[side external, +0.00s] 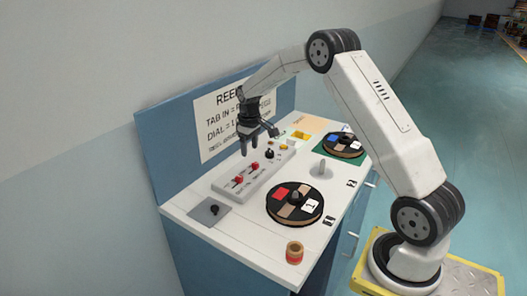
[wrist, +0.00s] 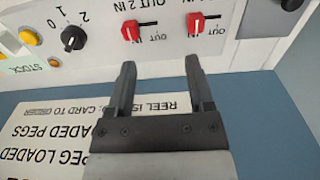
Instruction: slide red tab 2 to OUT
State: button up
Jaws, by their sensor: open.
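Two red tabs sit in slots on a raised white control panel (side external: 250,178). Red tab 2 (wrist: 130,29) appears to be the one nearer the black dial, by a "2" label; it also shows in the side view (side external: 254,167). It lies left of an OUT marking in the wrist view. The other red tab (wrist: 195,22) is to its right, also left of an OUT marking. My gripper (wrist: 158,62) is open and empty, its fingertips below and between the two tabs in the wrist view. In the side view my gripper (side external: 250,150) hangs above the panel, apart from the tabs.
The black dial (wrist: 73,38) and yellow buttons (wrist: 28,38) sit left of the tabs in the wrist view. A sign board (side external: 222,120) stands behind the panel.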

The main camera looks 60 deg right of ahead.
send_over(255, 163)
jog(key=shift+f, duration=0.7)
jog(key=shift+f, duration=0.15)
jog(key=shift+f, duration=3.75)
grip_shut()
